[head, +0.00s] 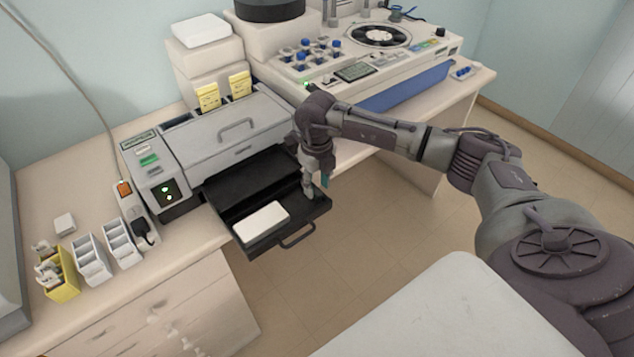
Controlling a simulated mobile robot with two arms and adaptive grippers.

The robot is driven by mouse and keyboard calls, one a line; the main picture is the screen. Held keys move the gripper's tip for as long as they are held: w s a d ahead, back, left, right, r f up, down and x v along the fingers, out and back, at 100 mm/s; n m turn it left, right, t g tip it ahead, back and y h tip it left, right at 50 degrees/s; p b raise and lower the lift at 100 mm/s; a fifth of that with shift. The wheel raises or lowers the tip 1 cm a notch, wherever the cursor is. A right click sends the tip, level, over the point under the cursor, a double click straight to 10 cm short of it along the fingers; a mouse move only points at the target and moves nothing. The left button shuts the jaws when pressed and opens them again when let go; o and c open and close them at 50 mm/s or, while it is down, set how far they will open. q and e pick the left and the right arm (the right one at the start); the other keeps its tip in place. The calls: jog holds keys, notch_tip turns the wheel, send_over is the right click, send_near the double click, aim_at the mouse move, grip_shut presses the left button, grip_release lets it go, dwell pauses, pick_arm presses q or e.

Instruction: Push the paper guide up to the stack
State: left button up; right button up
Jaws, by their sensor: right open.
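A white stack (261,222) lies on the black pulled-out tray (227,211) of the grey printer-like machine. My right gripper (316,188) points down over the right end of this tray, to the right of the stack and apart from it. Its fingers are open. A small teal piece shows at the fingers; I cannot tell whether it is part of the gripper. The paper guide cannot be made out clearly; the gripper may hide it. My left gripper is not in view.
The machine (217,132) stands on the bench behind the tray. A tray handle (298,236) sticks out at the front. Slide racks (90,258) and a power strip (132,214) stand to the left. Open floor lies in front of the tray.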

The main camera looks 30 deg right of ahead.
jog(key=shift+f, duration=0.7)
grip_shut()
